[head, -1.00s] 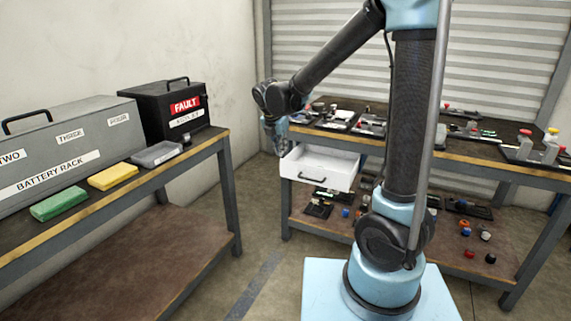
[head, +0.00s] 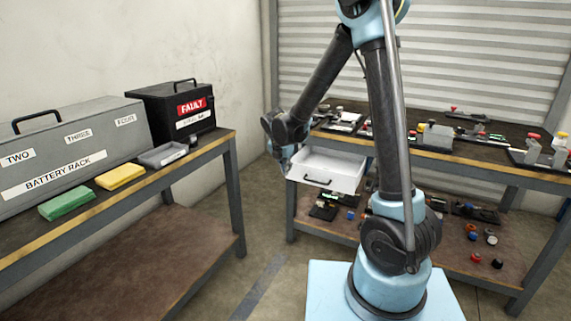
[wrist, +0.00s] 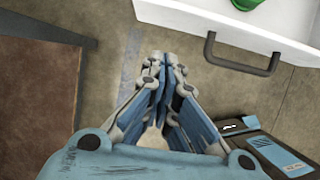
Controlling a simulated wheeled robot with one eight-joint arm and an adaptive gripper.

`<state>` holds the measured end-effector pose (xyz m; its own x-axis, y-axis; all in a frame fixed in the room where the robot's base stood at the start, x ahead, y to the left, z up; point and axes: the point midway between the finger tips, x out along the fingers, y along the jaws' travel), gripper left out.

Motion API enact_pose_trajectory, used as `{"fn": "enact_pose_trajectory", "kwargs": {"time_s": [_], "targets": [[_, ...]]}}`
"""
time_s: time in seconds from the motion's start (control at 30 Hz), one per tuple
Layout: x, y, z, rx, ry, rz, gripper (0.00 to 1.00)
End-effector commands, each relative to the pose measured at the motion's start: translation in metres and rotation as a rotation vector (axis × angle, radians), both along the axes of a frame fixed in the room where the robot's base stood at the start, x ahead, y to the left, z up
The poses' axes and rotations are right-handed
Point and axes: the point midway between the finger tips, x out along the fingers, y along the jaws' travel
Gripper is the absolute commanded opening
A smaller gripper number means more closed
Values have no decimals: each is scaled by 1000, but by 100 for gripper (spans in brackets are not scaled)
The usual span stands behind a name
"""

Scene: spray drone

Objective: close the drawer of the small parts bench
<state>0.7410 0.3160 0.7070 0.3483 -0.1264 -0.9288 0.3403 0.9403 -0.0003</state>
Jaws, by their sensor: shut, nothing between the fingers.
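The white drawer (head: 339,174) of the small parts bench (head: 460,150) stands open, sticking out under the left part of the bench top. Its dark bar handle (head: 317,182) is on the front panel. In the wrist view the drawer (wrist: 220,22) and handle (wrist: 240,66) are at the upper right, with part of a green thing (wrist: 246,4) inside. My gripper (head: 284,168) is shut and empty, just left of the drawer front in the head view. In the wrist view my gripper (wrist: 163,62) points up the picture, left of the handle and apart from it.
Small parts and trays fill the bench top. Its lower shelf (head: 340,228) holds more loose parts. Bare floor lies between the tables.

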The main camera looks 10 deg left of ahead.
Motion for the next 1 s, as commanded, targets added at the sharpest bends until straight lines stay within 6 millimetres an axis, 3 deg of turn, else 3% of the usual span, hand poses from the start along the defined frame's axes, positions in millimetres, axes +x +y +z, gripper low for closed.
{"fn": "enact_pose_trajectory", "kwargs": {"time_s": [0.1,0.3,0.7,1.0], "targets": [[18,-7,1,1,0,-4,0],[33,-12,1,0,1,-2,0],[37,-17,2,0,0,-2,0],[42,1,2,0,0,24,0]]}}
